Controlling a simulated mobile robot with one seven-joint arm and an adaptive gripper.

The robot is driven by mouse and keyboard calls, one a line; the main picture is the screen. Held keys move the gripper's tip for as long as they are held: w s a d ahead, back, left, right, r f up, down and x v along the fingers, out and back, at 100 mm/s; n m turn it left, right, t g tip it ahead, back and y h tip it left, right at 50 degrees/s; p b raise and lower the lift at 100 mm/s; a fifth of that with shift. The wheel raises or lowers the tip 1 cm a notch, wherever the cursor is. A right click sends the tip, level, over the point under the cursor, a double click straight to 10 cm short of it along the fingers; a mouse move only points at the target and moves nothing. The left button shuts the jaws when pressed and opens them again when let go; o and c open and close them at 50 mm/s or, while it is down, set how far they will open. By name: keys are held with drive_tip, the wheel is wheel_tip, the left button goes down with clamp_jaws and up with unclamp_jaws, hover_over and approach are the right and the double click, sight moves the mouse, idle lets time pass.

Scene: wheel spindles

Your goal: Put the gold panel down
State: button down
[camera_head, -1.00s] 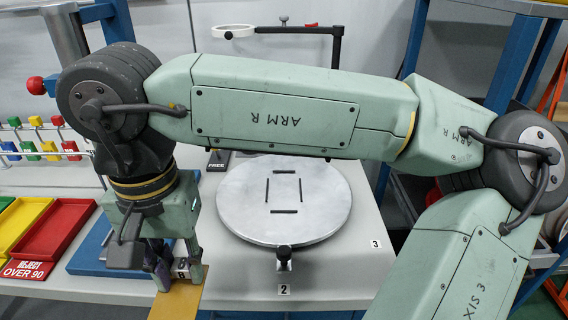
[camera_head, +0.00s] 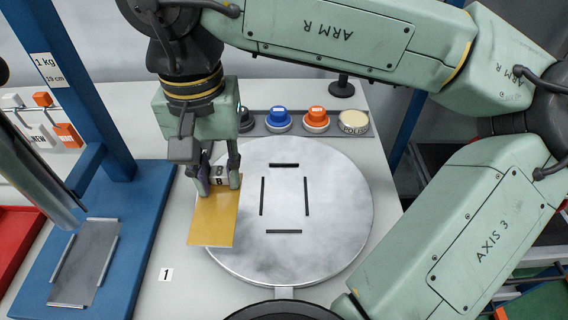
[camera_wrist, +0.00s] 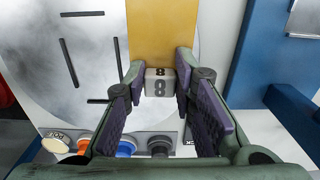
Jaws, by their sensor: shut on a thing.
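The gold panel (camera_head: 213,220) is a flat plate with a white block marked 8 (camera_head: 217,174) at its far end. My gripper (camera_head: 220,180) points down and is shut on that block. The panel overlaps the left edge of a round grey disc (camera_head: 340,215); I cannot tell how high it is above it. Black strips on the disc outline an upright rectangle (camera_head: 284,196), which is bare. In the wrist view the block (camera_wrist: 160,85) sits between both finger pads, with the gold panel (camera_wrist: 160,30) beyond it and the disc (camera_wrist: 50,60) to the left.
A blue stand (camera_head: 145,215) with a 1 kg label holds a grey railed plate (camera_head: 88,258) at left. Behind the disc are blue (camera_head: 279,118) and orange (camera_head: 316,118) knobs and a cream one (camera_head: 354,121). A dark round thing (camera_head: 285,312) is at the front edge.

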hover_over(284, 178)
drive_tip(key=shift+s+f, duration=0.1)
drive_tip(key=shift+f, duration=0.45)
drive_tip(key=shift+f+b, duration=1.2)
drive_tip(key=shift+f, duration=0.55)
drive_tip(key=shift+f, duration=0.1)
drive_tip(key=shift+f, duration=0.2)
drive_tip(key=c, duration=1.3)
unclamp_jaws()
drive_tip(key=shift+r, duration=0.1)
drive_tip(key=shift+c, duration=0.2)
wheel_tip(284, 178, up, 12)
drive_tip(key=b, duration=0.1)
drive_tip(key=shift+r, duration=0.25)
